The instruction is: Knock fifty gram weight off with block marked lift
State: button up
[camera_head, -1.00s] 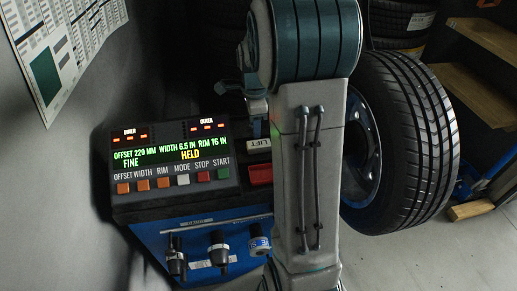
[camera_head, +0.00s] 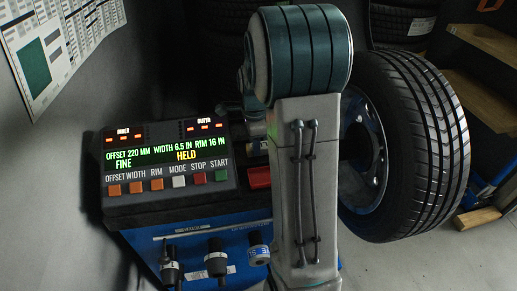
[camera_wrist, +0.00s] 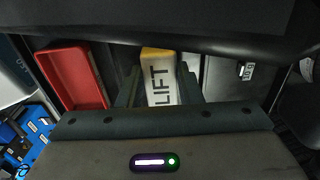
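The block marked LIFT (camera_wrist: 160,82) is white with a yellow end and lies in the middle of the wrist view. My gripper (camera_wrist: 160,75) has one finger on each side of it, with narrow dark gaps; it looks open around the block, not closed on it. A small piece with a pale label reading like 50 G (camera_wrist: 247,71) is on a dark surface to the right of the block; it appears to be the fifty gram weight. In the head view, my arm hides the weight and most of the gripper and block.
A red tray (camera_wrist: 72,78) lies left of the block. A large tyre (camera_head: 410,150) on a rim stands to the right.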

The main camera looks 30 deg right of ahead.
jog(key=shift+r+p, duration=2.4)
jog(key=shift+r, duration=0.7)
jog(key=shift+f, duration=0.1)
